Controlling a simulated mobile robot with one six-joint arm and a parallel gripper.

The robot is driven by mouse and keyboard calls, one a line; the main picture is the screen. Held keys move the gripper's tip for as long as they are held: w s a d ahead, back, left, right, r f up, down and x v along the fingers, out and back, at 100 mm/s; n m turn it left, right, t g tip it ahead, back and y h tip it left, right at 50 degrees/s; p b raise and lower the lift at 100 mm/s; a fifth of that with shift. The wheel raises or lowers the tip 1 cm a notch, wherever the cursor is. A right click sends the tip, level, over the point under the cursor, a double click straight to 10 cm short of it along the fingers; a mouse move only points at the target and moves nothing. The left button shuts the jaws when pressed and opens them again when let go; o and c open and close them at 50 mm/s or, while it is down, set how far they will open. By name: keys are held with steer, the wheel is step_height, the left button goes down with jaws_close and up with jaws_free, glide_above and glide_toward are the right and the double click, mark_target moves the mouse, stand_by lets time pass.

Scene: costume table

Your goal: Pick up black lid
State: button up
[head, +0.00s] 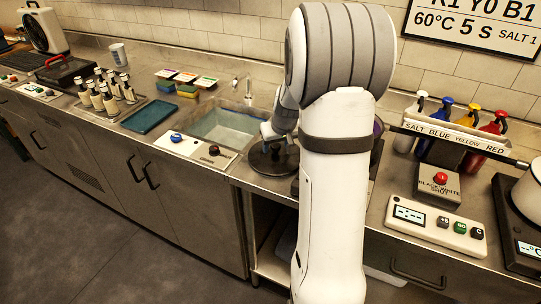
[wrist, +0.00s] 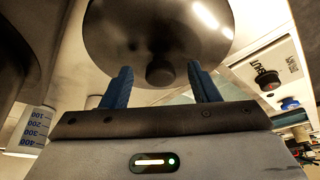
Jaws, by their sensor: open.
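The black lid (head: 266,163) lies on the steel counter just right of the sink in the head view, round and dark with a knob on top. In the wrist view the lid (wrist: 155,35) fills the upper middle, and its round knob (wrist: 160,73) points toward my gripper. My gripper (wrist: 160,85) has two blue fingers standing apart, one on each side of the knob, with gaps visible. It is open and holds nothing. In the head view my gripper (head: 273,135) is above the lid, and my arm hides much of the area to the right.
A blue tray (head: 149,116) and several bottles (head: 107,95) stand further left. Coloured bottles (head: 485,138) and a keypad (head: 437,226) are at right.

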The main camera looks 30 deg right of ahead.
steer(key=shift+w+f, duration=0.25)
steer(key=shift+f, duration=0.3)
steer(key=shift+c, duration=0.5)
steer(key=c, duration=1.1)
